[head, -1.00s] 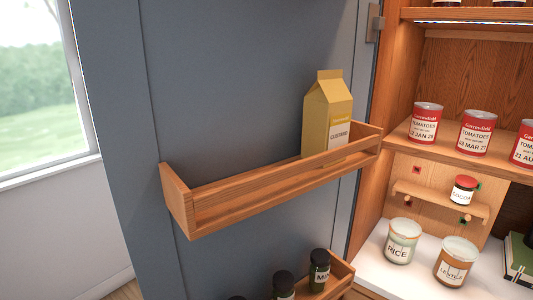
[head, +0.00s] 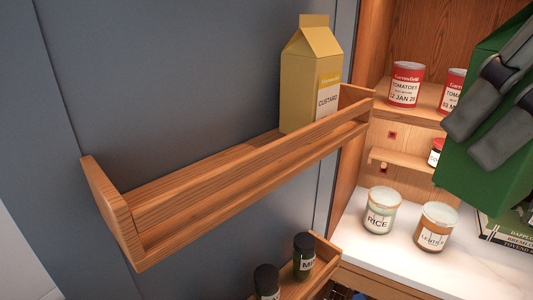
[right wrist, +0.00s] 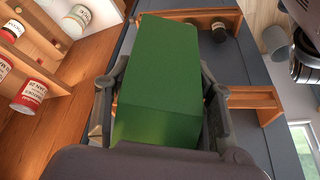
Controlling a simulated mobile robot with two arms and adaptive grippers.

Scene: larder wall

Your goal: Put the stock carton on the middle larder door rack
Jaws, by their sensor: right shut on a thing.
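The green stock carton (head: 476,178) is in my right gripper (head: 470,138) at the right edge of the head view, partly cut off by the frame. In the right wrist view the carton (right wrist: 160,85) sits between the two fingers (right wrist: 162,75), which are shut on its sides. The wooden door rack (head: 225,200) is on the blue-grey door, left of the carton and apart from it. A yellow custard carton (head: 306,85) stands upright at the rack's right end. The left and middle of the rack are empty. My left gripper is not in view.
Tomato tins (head: 405,85) stand on the larder shelf behind. A rice jar (head: 381,212) and a lentil jar (head: 436,228) stand on the white counter. A lower door rack (head: 318,266) holds dark-lidded jars (head: 304,255). A book (head: 505,230) lies at right.

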